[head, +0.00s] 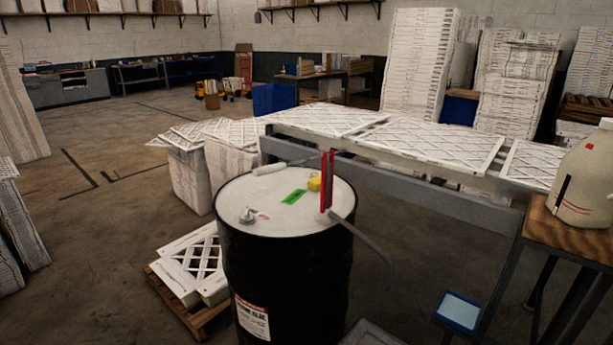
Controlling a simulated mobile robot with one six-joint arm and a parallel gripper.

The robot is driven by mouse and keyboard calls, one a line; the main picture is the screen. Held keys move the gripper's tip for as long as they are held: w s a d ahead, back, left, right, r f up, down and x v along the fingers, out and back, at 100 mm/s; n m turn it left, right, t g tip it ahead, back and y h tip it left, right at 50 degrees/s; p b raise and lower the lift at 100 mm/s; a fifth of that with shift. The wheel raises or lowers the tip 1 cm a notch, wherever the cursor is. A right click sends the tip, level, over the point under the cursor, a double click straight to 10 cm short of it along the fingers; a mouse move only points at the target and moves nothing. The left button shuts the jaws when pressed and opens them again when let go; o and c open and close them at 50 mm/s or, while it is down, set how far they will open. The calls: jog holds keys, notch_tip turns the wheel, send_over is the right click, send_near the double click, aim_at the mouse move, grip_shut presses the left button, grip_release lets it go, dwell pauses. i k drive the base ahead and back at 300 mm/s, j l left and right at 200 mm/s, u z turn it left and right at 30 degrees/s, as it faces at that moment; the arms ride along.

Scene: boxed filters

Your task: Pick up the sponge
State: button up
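A small yellow block (314,184), which looks like the sponge, lies on the white top of a black drum (285,270). It is near the back right of the lid, just left of an upright red tool (327,182) that partly overlaps it or stands very close; I cannot tell if they touch. A green label-like piece (294,196) lies just left of the sponge. My gripper is not in view.
A white roller-like object (270,168) and a small metal fitting (248,214) are on the lid. A grey bent bar (372,245) extends right of the drum. A long table with filters (430,143) stands behind. A wooden stand holds a jug (582,185) at right.

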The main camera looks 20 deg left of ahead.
aim_at(314, 184)
jog(key=i+j+z, duration=0.1)
jog(key=j, duration=0.6)
jog(key=i+j, duration=0.2)
jog(key=j, duration=0.5)
jog(key=i+j+z, duration=0.15)
jog(key=j, duration=0.55)
jog(key=i+j+z, duration=0.1)
jog(key=j, duration=0.6)
jog(key=i+j, duration=0.1)
jog(key=j, duration=0.65)
jog(key=z, duration=0.05)
